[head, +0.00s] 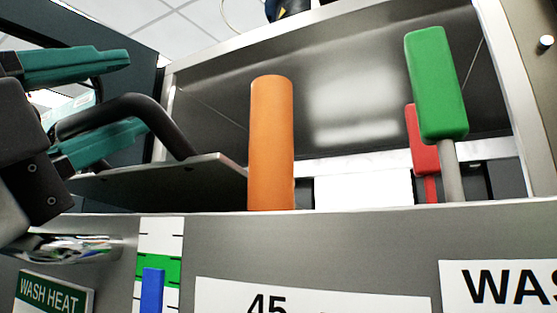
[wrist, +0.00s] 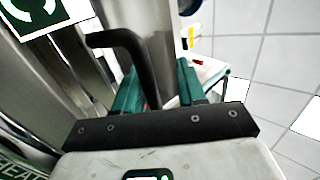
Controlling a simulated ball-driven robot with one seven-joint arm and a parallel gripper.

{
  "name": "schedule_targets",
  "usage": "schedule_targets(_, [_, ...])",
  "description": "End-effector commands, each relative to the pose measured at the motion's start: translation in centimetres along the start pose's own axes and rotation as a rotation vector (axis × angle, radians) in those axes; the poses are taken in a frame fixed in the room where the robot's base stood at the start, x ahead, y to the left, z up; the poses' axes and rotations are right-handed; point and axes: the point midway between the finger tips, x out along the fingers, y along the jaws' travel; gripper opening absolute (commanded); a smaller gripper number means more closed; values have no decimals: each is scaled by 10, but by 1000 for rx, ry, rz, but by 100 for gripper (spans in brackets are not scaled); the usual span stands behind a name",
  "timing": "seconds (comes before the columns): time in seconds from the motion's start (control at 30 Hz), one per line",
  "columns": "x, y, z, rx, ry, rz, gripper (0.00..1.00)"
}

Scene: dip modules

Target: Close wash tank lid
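The wash tank lid (head: 165,183) is a thin dark metal plate at the left of the head view, seen almost edge-on from below. I cannot tell whether it rests flat on the tank. A bent black handle (head: 135,103) rises from it and also shows in the wrist view (wrist: 127,48). My gripper (head: 132,92) has teal fingers, one on each side of the handle. In the wrist view the fingers (wrist: 158,72) stand apart, with the handle between them and a gap on its right. The tank front (head: 215,243) carries a green WASH HEAT label (head: 50,296).
An orange cylinder (head: 271,145) stands upright right of the lid. A green block on a grey post (head: 436,85) and a red one (head: 424,140) stand farther right. A metal-framed dark panel (head: 350,95) rises behind.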

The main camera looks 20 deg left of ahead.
Motion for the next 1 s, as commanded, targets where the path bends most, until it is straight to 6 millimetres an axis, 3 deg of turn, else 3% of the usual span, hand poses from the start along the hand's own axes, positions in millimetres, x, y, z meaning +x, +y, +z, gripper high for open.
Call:
schedule_targets(0.3, [-64,-4,1,3,-6,-11,35])
schedule_targets(0.5, [-89,-2,1,2,-4,-6,35])
schedule_targets(1.0, [-96,-1,0,1,-1,-3,35])
